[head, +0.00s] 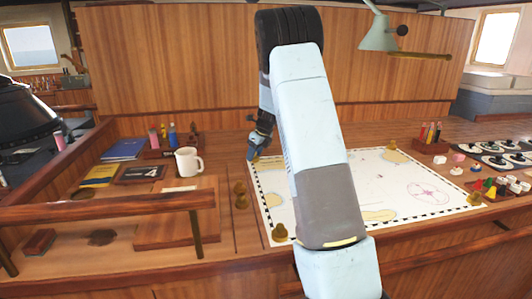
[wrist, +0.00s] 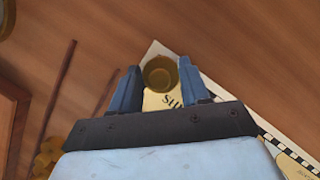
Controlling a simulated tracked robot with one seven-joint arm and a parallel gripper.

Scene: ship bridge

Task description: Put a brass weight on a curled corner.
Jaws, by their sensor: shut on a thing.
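My gripper (wrist: 160,82) is shut on a brass weight (wrist: 160,72), which sits between its two blue fingers. The weight is over the far left corner of the chart (wrist: 150,52); I cannot tell whether it touches the paper. In the head view my gripper (head: 257,150) is low at that corner, left of my arm. The white chart (head: 370,178) lies on the table, partly hidden by my arm. Other brass weights stand at its far edge (head: 391,145), right corner (head: 474,198) and near left corner (head: 280,232).
A white mug (head: 188,162), books (head: 122,150) and a pen holder (head: 165,150) stand on the left. Right of the chart are a pencil holder (head: 430,138) and several small coloured pieces (head: 495,187). A wooden rail (head: 110,208) runs along the near left.

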